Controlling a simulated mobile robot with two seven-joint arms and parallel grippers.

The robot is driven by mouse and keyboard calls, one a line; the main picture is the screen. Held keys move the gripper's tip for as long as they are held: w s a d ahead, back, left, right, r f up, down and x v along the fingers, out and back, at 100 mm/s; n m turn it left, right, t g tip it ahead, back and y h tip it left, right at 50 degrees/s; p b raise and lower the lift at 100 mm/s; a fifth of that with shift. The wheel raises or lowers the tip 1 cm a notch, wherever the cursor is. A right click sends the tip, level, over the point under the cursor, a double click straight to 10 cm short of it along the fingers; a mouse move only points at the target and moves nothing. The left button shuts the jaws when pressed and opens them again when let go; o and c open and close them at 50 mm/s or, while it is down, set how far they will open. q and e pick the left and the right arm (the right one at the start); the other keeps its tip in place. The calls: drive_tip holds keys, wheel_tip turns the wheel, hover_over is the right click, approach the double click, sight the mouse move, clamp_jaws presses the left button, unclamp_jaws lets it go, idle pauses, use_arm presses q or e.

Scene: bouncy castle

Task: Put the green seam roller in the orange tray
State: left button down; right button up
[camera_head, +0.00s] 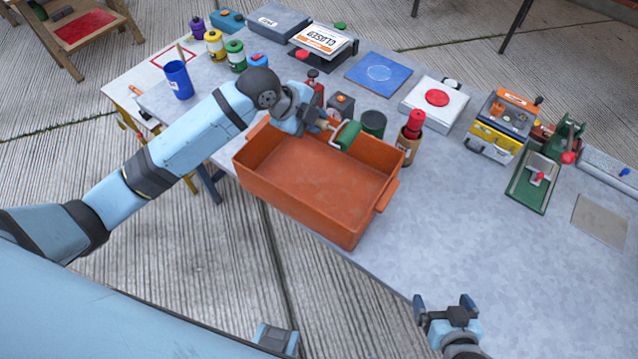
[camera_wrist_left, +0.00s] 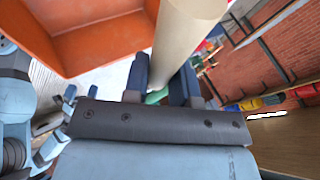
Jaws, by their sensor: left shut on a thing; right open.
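The green seam roller (camera_head: 348,135) has a green roller head and a pale wooden handle. My left gripper (camera_head: 320,124) is shut on the handle; the pale handle (camera_wrist_left: 186,35) stands between its fingers in the left wrist view. The roller head appears over the back rim of the orange tray (camera_head: 308,203); its exact height is unclear. The tray is empty, at the table's front edge, and its orange wall (camera_wrist_left: 85,48) fills the upper left of the wrist view. My right gripper (camera_head: 447,312) is open and empty, at the bottom right, away from the tray.
Behind the tray stand a dark green canister (camera_head: 373,123) and a brown container with a red top (camera_head: 411,140). A blue cup (camera_head: 179,80) and several small bottles stand at the left. A yellow toolbox (camera_head: 497,128) stands at the right. The table's front right is clear.

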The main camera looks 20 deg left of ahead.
use_arm(q)
drive_tip(key=shift+w+a, duration=0.15)
drive_tip(key=shift+w, duration=0.05)
use_arm(e)
drive_tip(key=shift+f, duration=0.1)
use_arm(q)
drive_tip(key=shift+f+m, duration=0.3)
drive_tip(key=shift+f, duration=0.05)
use_arm(e)
drive_tip(key=shift+w+d+r+p, duration=0.1)
drive_tip(key=shift+d+r+p, duration=0.15)
drive_tip(key=shift+r+p, duration=0.35)
use_arm(q)
wheel_tip(320, 180, down, 19)
drive_tip(key=shift+r, duration=0.1)
use_arm(e)
drive_tip(key=shift+a, duration=0.1)
use_arm(q)
drive_tip(key=shift+f+b, duration=0.55)
drive_tip(key=shift+f, duration=0.15)
use_arm(e)
drive_tip(key=shift+f, duration=0.5)
use_arm(q)
drive_tip(key=c, duration=0.9)
unclamp_jaws()
